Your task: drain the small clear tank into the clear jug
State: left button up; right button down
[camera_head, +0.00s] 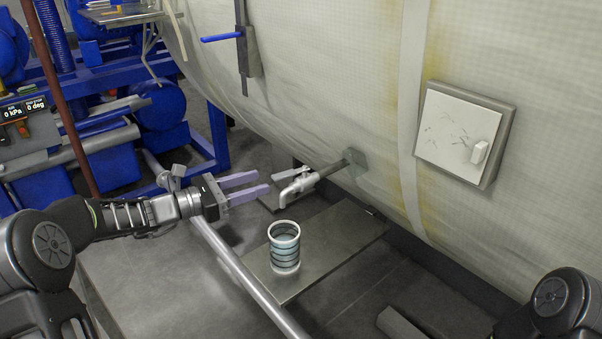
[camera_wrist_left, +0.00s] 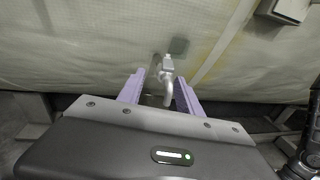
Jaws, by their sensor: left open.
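A clear jug (camera_head: 285,262) with dark bands stands upright on a metal step, below and slightly left of a grey tap. The tap (camera_head: 297,188) has a downward spout and comes off a short pipe from the chamber wall; a pale bar beside it may be its lever. My left gripper (camera_head: 265,182), with lilac fingers, is open and empty just left of the tap, above the jug's level. In the left wrist view the tap (camera_wrist_left: 167,76) appears between the open fingers (camera_wrist_left: 160,85), with no visible contact. I cannot make out a small clear tank. My right gripper is out of view.
The large insulated chamber wall (camera_head: 320,90) fills the back, with a white hatch (camera_head: 460,137) and a blue-handled lever (camera_head: 222,37). A metal rail (camera_head: 240,272) crosses in front of the step (camera_head: 345,235). Blue machinery (camera_head: 160,105) stands at left.

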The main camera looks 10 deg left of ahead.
aim_at(295, 172)
pick_arm(q)
jog(key=shift+s+d+r+h, duration=0.35)
jog(key=shift+s+r+h, duration=0.05)
jog(key=shift+s+r, duration=0.05)
jog(key=shift+f, duration=0.1)
jog(key=shift+p+x, duration=0.4)
jog(key=shift+x, duration=3.5)
jog(key=shift+c, duration=0.2)
jog(key=shift+f, duration=0.1)
grip_shut()
